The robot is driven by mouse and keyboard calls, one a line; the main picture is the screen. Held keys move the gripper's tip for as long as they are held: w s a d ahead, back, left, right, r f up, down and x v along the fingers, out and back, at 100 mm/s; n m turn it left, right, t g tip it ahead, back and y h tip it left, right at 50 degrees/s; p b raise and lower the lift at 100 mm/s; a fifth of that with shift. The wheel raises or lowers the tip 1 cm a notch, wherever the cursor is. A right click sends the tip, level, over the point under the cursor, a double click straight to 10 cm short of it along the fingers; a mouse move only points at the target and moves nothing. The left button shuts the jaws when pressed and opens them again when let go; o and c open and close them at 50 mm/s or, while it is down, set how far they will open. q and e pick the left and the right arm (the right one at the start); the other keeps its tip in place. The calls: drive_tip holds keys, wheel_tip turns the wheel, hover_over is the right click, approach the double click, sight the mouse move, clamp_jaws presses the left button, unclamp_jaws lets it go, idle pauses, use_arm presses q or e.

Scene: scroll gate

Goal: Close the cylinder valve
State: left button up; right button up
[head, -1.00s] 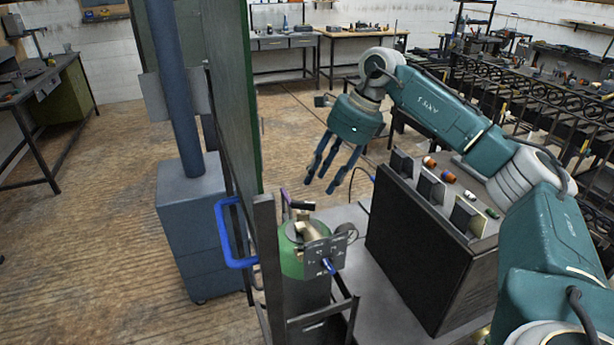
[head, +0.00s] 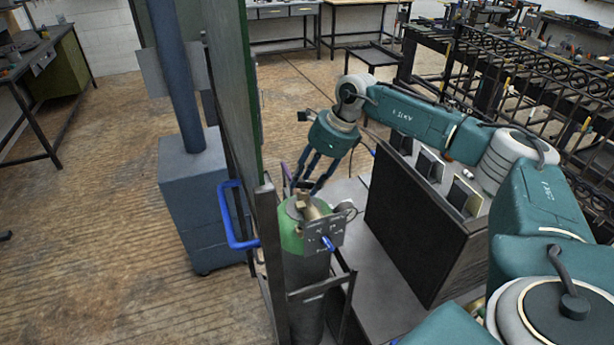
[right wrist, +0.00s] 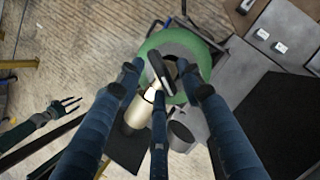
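The gas cylinder (head: 291,240) with a green shoulder stands upright in a dark frame; its green top also shows in the right wrist view (right wrist: 167,38). A brass valve body (head: 312,210) sits on top, with a dark handle (right wrist: 160,72) seen from above. My right gripper (head: 305,187) points down just above the valve. In the right wrist view its blue fingers (right wrist: 160,80) are spread on both sides of the handle; contact cannot be told. My left gripper (right wrist: 65,106) shows small at the left of that view, fingers spread and empty.
A perforated plate (head: 325,231) and a round gauge (head: 345,210) are at the cylinder's right. A tall green panel (head: 240,120) and a blue handle (head: 228,215) stand to its left. A dark box (head: 420,230) stands on the right beneath my right arm.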

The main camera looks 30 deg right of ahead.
drive_tip(key=shift+f, duration=0.1)
clamp_jaws()
use_arm(q)
drive_tip(key=shift+s+d+f, duration=0.1)
drive_tip(key=shift+s, duration=0.95)
